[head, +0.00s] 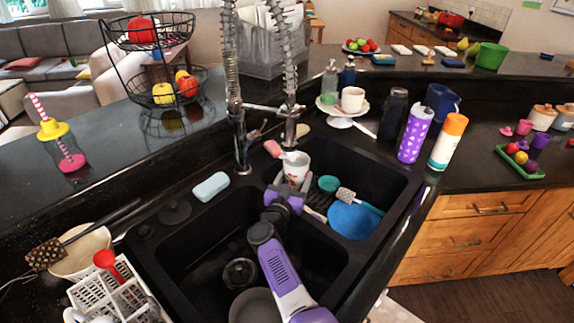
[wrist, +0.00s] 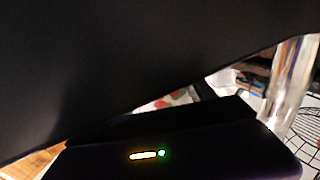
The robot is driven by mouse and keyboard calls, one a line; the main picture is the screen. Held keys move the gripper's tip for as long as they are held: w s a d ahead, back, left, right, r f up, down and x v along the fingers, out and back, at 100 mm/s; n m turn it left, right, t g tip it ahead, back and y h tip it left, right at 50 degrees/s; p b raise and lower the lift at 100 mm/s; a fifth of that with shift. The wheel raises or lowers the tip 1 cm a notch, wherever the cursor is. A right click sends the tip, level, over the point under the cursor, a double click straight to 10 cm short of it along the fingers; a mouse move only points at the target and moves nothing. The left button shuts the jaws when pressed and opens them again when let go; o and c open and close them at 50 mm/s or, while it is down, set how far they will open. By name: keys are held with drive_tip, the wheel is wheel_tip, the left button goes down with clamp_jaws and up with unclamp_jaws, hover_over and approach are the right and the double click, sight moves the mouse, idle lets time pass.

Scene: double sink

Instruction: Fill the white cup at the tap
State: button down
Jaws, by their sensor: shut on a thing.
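The white cup (head: 296,166), with a red print on its side, is held upright over the divider of the black double sink. My gripper (head: 290,188) is shut on its lower part. The chrome tap (head: 238,110) stands behind the sink, with tall spring hoses. Its hanging spray head (head: 290,128) is just above and behind the cup. No water stream can be made out, and the inside of the cup is not clearly visible. The wrist view is mostly dark, with my gripper's housing (wrist: 165,155) low in it; I cannot make out the cup there.
The right basin holds a blue plate (head: 352,220), a brush (head: 358,202) and a green round item (head: 328,184). A pink-tipped item (head: 273,148) is beside the cup. A light-blue sponge (head: 211,187) lies on the left rim. Bottles (head: 415,132) stand at right.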

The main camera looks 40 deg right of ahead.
drive_tip(key=s+d+p, duration=0.2)
drive_tip(key=s+p, duration=0.2)
drive_tip(key=s, duration=0.6)
drive_tip(key=shift+r, duration=0.2)
wheel_tip(320, 180, up, 10)
idle(1.2)
idle(0.4)
